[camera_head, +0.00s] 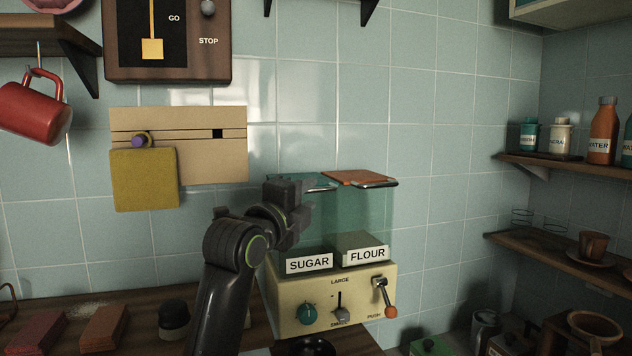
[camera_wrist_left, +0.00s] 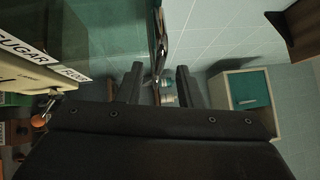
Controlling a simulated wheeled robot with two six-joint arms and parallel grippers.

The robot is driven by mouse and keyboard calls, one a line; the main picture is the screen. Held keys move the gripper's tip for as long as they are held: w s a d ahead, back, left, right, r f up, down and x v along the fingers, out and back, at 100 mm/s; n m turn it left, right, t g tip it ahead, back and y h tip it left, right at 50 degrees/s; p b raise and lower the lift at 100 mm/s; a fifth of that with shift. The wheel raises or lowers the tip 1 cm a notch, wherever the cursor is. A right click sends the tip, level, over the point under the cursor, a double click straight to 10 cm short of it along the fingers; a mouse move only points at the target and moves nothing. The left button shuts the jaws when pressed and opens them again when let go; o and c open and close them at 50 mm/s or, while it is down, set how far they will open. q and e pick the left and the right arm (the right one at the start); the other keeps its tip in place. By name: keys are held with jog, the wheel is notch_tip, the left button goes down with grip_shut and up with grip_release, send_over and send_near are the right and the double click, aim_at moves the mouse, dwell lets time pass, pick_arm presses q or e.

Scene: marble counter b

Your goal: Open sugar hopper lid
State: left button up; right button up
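The sugar hopper (camera_head: 316,220) is the left half of a clear teal container, with a SUGAR label (camera_head: 309,263) on its front. Its teal lid (camera_head: 317,181) lies flat on top with a metal bar at its front edge, and looks closed. My left gripper (camera_head: 287,192) is at the hopper's left front, around lid height, and hides part of the lid. In the left wrist view its two fingers (camera_wrist_left: 158,82) are apart, with nothing clearly held between them. A dark edge runs just beyond them; contact with the lid cannot be told. My right gripper is not in view.
The flour hopper with its orange-brown lid (camera_head: 361,178) adjoins on the right. Below is the cream dispenser base (camera_head: 332,300) with a knob, slider and orange-tipped lever (camera_head: 388,300). A wall panel with a yellow cloth (camera_head: 145,180) hangs left. Shelves (camera_head: 560,250) stand right.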

aim_at(314, 191)
pick_arm(q)
jog(key=shift+p+x, duration=0.7)
jog(key=shift+x, duration=1.5)
grip_shut()
